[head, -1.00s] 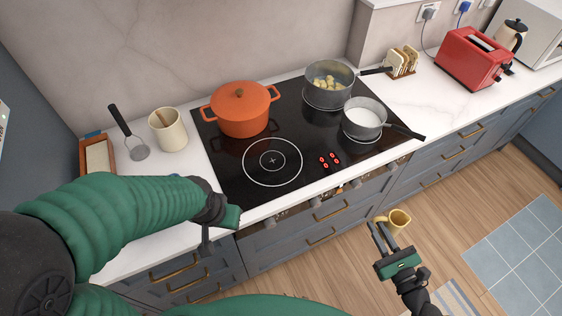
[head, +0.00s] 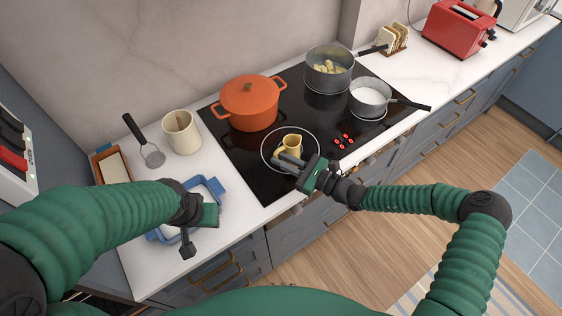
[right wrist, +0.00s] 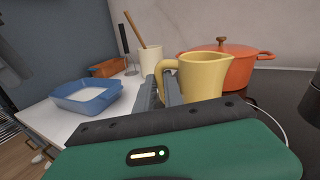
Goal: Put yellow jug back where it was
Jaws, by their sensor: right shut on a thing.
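The small yellow jug (head: 291,147) is upright over the front-left ring of the black hob (head: 243,172). My right gripper (head: 289,162) is shut on its handle. In the right wrist view the jug (right wrist: 206,78) shows large, with its handle at the left between the fingers. I cannot tell whether its base touches the glass. My left gripper (head: 188,236) is above the counter's front edge at the left; its finger opening does not show clearly.
An orange lidded pot (head: 248,104) stands just behind the jug. Two grey saucepans (head: 329,73) (head: 370,99) stand to the right. A blue dish (head: 211,187), partly hidden by my left arm, a cream crock (head: 182,133) and a brown dish (head: 111,165) stand on the left counter (head: 238,218).

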